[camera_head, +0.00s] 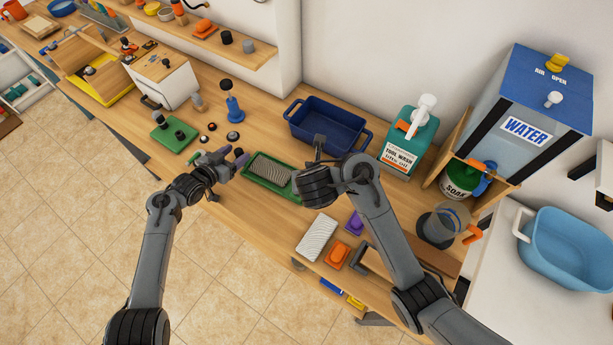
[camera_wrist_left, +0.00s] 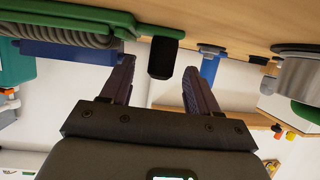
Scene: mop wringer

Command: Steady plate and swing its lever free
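A green plate (camera_head: 248,182) with a grey ridged pad (camera_head: 270,168) lies on the wooden bench. Its green edge (camera_wrist_left: 85,18) also shows in the left wrist view, with a black block (camera_wrist_left: 163,58) by its end. My left gripper (camera_head: 229,160) is open at the plate's left end. In the left wrist view its two fingers (camera_wrist_left: 157,82) stand apart, with the black block beyond and between them. I cannot pick out the lever with certainty.
A dark blue tub (camera_head: 325,120) stands behind the plate. A teal tool wash bottle (camera_head: 408,140) is to its right. A green base with black knobs (camera_head: 175,134) and a blue plunger-like tool (camera_head: 234,108) are to the left. A white ridged block (camera_head: 316,238) and orange block (camera_head: 337,254) lie in front.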

